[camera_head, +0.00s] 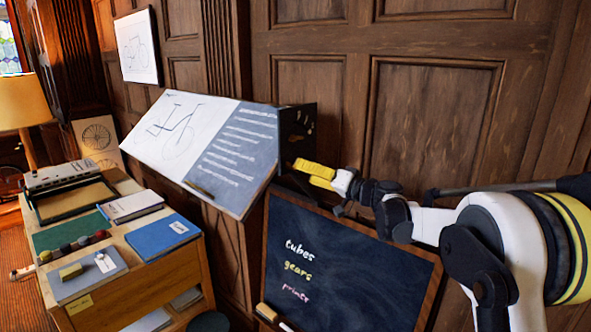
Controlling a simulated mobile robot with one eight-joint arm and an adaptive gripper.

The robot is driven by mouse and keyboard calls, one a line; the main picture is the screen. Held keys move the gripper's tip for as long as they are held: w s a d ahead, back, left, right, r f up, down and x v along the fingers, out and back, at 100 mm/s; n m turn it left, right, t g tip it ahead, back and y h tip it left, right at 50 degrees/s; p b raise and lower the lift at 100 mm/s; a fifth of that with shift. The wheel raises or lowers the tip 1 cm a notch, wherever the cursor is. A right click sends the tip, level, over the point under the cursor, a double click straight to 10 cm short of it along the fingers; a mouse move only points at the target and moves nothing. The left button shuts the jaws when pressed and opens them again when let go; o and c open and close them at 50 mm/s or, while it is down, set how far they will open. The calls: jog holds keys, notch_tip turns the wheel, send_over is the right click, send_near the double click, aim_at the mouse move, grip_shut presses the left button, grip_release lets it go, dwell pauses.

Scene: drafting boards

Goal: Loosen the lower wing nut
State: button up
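A tilted drafting board (240,165) stands against the panelled wall, with a bicycle drawing on its left part and white writing on its blue-grey right part. A black side bracket (297,128) with cut-outs shows at its right end. My arm reaches in from the right. My gripper (304,170), with what look like two yellow fingers, is at the lower part of this bracket, its tips pointing left. The fingers lie close together, and I cannot tell whether they touch or hold anything. I cannot make out either wing nut; the lower one may be hidden by the fingers.
A chalkboard (340,270) leans below my arm, close under the gripper. A wooden cabinet (150,285) on the left bears a blue book (162,236), a typewriter-like device (62,176) and small items. A lamp (22,102) stands at far left. The wood-panelled wall (430,115) is close behind my arm.

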jog(key=v, duration=0.6)
jog(key=s+f+g+h+b, duration=0.2)
jog(key=s+f+h+b, duration=0.15)
jog(key=s, duration=0.75)
jog(key=s+d+f+h+b, duration=0.3)
jog(key=s+d+f, duration=0.2)
jog(key=s, duration=0.6)
jog(key=s+d+f+m+g+h+b, duration=0.1)
jog(key=s+d+f+h, duration=0.3)
jog(key=s+f, duration=0.5)
jog(key=s+d+f+h+b, duration=0.3)
jog(key=s+d+f, duration=0.3)
jog(key=s, duration=0.6)
jog(key=shift+s+d+f+m+g+h+b, duration=0.3)
jog(key=shift+d+f+g+h+b, duration=0.1)
jog(key=shift+f+b, duration=0.5)
